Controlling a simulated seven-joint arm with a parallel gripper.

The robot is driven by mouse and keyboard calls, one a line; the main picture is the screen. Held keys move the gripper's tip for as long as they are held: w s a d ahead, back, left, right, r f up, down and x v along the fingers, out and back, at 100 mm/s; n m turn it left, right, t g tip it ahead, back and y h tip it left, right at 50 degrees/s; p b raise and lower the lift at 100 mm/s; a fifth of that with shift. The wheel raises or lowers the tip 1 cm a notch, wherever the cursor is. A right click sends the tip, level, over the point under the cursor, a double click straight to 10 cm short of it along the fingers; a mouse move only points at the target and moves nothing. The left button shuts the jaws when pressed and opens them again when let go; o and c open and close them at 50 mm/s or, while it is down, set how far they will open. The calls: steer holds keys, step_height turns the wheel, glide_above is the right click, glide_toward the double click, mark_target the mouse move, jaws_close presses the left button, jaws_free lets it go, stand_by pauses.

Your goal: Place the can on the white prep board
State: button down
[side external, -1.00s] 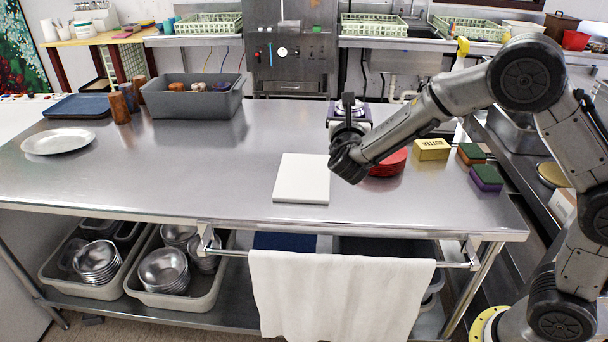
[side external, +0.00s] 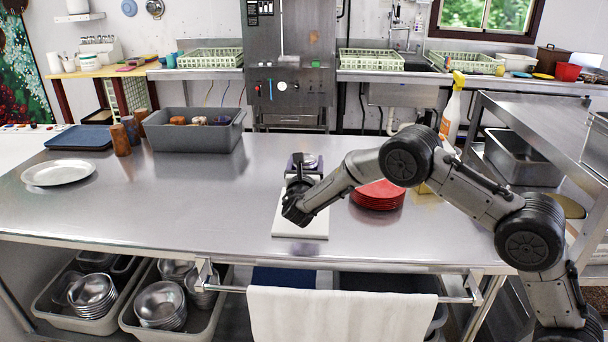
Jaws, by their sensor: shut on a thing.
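The can (side external: 312,162), with a silvery top and dark purple sides, shows in the side external view just behind my gripper. My gripper (side external: 299,182) is shut on the can. The can is upright or nearly so, at the far end of the white prep board (side external: 300,228). My gripper hides the can's lower part, so I cannot tell whether it touches the board. The board lies flat near the table's front edge, and its near part is bare.
Stacked red plates (side external: 378,196) stand right of the board. A grey bin (side external: 194,134), brown cups (side external: 120,140) and a white oval plate (side external: 59,173) are at the left. The table's left-middle is clear.

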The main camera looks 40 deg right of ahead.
steer(key=shift+w+f, duration=0.25)
steer(key=shift+f, duration=0.75)
steer(key=shift+w+f, duration=0.25)
steer(key=shift+f, duration=0.7)
steer(key=shift+f, duration=0.15)
jaws_free()
steer(key=shift+f, duration=0.15)
